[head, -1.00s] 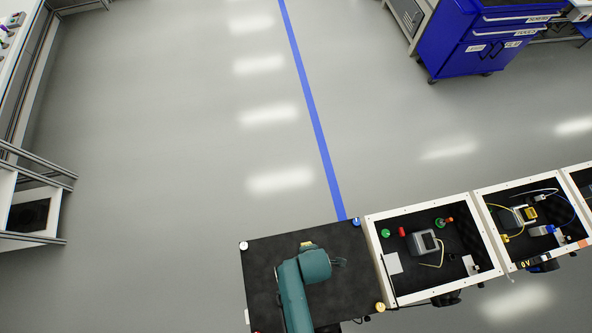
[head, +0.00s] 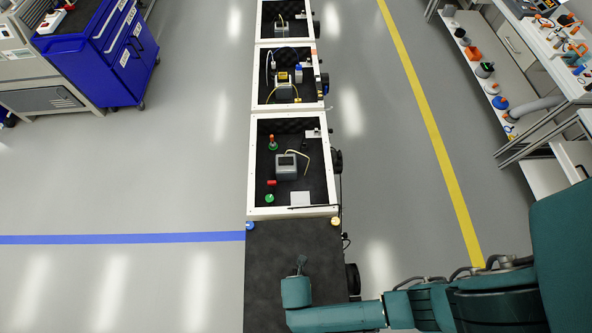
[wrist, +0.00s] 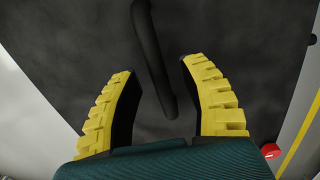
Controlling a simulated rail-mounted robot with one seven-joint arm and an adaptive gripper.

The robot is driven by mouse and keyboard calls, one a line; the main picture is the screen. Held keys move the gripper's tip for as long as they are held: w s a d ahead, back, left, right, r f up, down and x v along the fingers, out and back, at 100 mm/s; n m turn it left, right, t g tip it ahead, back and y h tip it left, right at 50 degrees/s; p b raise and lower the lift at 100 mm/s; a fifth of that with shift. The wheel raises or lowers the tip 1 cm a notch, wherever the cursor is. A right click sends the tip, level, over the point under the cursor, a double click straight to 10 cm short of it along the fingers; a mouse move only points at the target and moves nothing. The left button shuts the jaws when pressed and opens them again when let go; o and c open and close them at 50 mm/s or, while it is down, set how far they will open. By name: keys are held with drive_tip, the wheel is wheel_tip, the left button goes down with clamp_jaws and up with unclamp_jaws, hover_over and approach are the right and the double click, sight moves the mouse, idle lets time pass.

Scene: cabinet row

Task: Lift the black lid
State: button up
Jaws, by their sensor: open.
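The black lid (head: 285,240) is a flat dark panel lying closed at the near end of the cabinet row, in the lower middle of the head view. It fills most of the wrist view (wrist: 65,50). A black bar handle (wrist: 152,55) stands on it. My gripper (wrist: 157,68) is open over the lid, its yellow ribbed fingers to either side of the handle, with no visible grip on it.
An open white-framed box (head: 252,165) with small devices adjoins the lid's far edge, with more boxes beyond. A blue corner knob (head: 249,226) and a yellow one (head: 336,221) mark the lid's far corners. A blue cabinet (head: 125,65) stands far left; floor on both sides is clear.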

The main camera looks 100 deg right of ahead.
drive_tip(key=shift+f, duration=0.5)
drive_tip(key=shift+c, duration=0.3)
clamp_jaws()
wheel_tip(320, 180, up, 9)
drive_tip(key=p, duration=0.8)
drive_tip(key=shift+w+f+p, duration=0.1)
drive_tip(key=shift+f+p, duration=0.1)
drive_tip(key=shift+p, duration=0.15)
drive_tip(key=shift+f, duration=0.2)
